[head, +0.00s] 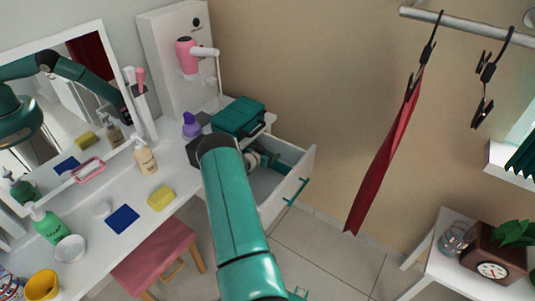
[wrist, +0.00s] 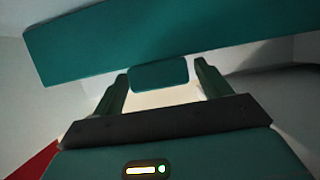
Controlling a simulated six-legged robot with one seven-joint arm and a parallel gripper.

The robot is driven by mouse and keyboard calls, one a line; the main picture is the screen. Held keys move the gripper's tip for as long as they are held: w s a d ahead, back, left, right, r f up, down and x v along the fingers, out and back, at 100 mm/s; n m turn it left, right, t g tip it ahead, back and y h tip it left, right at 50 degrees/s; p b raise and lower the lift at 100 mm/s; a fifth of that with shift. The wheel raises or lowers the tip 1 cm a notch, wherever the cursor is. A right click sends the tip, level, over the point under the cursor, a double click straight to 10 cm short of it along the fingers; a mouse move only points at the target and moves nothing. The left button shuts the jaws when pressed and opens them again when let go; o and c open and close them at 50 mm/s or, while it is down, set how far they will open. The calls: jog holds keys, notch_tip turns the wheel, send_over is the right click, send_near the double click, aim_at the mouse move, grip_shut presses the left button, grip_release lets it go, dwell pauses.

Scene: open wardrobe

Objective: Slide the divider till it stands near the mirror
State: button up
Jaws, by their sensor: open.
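The mirror (head: 75,85) stands in a white frame at the left of the white table. In the wrist view a wide teal panel (wrist: 170,40), which looks like the divider, crosses the top. A small teal block (wrist: 158,74) lies just below it, between my fingertips as seen. My gripper (wrist: 160,82) is open, and contact with the block cannot be told. In the head view my arm reaches down into the open drawer (head: 301,172), where a teal strip (head: 287,157) shows. My fingertips are hidden there.
A teal case (head: 239,116) and a purple bottle (head: 191,126) stand beside the drawer. A pink hair dryer (head: 187,56) hangs above. A yellow sponge (head: 161,198) and a blue cloth (head: 122,219) lie on the table. A red cloth (head: 385,160) hangs at the right. A pink stool (head: 158,257) stands below.

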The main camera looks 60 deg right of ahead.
jog(key=c, duration=1.4)
jog(key=a, duration=0.3)
jog(key=w+a, duration=0.1)
jog(key=a, duration=0.5)
jog(key=shift+w+a, duration=0.15)
jog(key=shift+w, duration=0.1)
jog(key=o, duration=1.4)
